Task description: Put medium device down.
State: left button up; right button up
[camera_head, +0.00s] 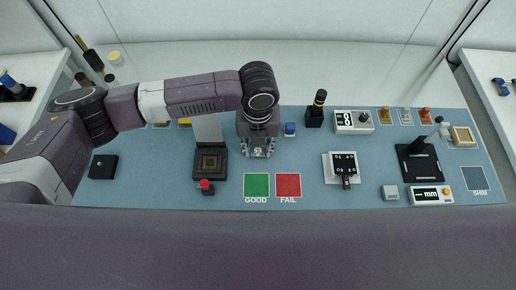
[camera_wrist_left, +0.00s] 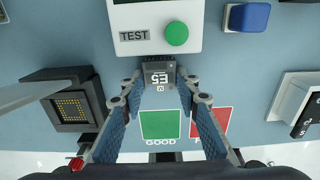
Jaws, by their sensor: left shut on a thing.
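The medium device (camera_wrist_left: 158,77) is a small dark grey block marked "M" and "E5" in the left wrist view. My left gripper (camera_wrist_left: 159,84) is shut on it, with one fingertip at each side. In the head view my left gripper (camera_head: 258,151) points down above the blue worktop, beyond the green GOOD pad (camera_head: 256,185) and the red FAIL pad (camera_head: 288,185). The head view barely shows the device. A dark test socket (camera_head: 209,164) with its pale lid raised stands left of the gripper. My right gripper is not in view.
A white box marked TEST with a green button (camera_wrist_left: 176,35) is close beyond the device. A red-knobbed part (camera_head: 206,187) stands left of the pads. A white gauge (camera_head: 329,168) and black stand (camera_head: 420,163) are farther right. Both pads look bare.

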aim_at(258, 151)
pick_arm(q)
jog(key=shift+r, duration=0.1)
notch_tip(258, 151, up, 20)
jog(key=b, duration=0.3)
